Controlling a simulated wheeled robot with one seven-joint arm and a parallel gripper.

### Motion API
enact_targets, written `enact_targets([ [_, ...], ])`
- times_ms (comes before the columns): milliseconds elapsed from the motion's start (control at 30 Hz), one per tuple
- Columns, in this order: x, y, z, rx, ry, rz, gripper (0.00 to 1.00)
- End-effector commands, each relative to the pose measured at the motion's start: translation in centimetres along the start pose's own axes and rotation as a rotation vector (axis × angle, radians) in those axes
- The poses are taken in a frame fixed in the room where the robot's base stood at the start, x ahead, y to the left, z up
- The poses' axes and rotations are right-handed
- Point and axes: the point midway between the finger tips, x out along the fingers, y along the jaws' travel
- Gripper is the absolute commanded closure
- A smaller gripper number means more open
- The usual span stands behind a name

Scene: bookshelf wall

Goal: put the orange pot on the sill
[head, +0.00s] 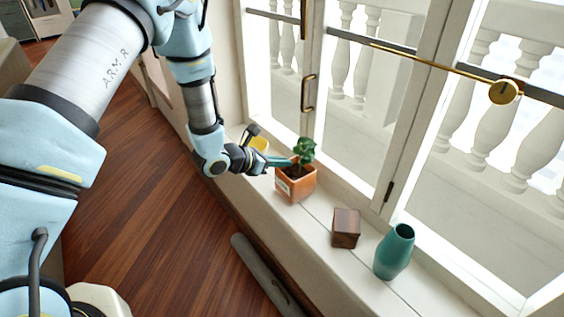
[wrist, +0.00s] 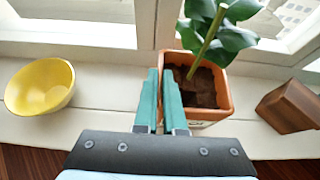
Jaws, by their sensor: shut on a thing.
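The orange pot (head: 297,184) is square, with dark soil and a green leafy plant, and is upright at the white window sill (head: 322,212). In the wrist view the pot (wrist: 222,97) is right of centre, with its plant leaning up and right. My gripper (head: 292,161) reaches it from the left in the head view. Its teal fingers (wrist: 159,98) are closed together on the pot's left wall. I cannot tell whether the pot's base touches the sill.
A yellow bowl (wrist: 40,86) is left of the pot. A brown wooden block (head: 345,228) and a teal vase (head: 394,252) stand to its right on the sill. Window frames with a handle (head: 308,93) rise behind. A grey roll (head: 262,272) lies on the floor.

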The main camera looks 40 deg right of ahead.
Motion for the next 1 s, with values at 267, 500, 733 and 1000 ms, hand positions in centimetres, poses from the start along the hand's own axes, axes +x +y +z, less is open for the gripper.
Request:
enact_targets([
  [267,0.25,-0.02,-0.26,0.001,-0.004,-0.001,1.00],
  [500,0.35,-0.02,-0.64,0.000,-0.001,-0.001,0.88],
  [733,0.35,-0.03,-0.61,0.000,-0.001,-0.001,0.63],
  [1000,0.29,-0.04,-0.48,0.000,-0.001,-0.001,0.63],
])
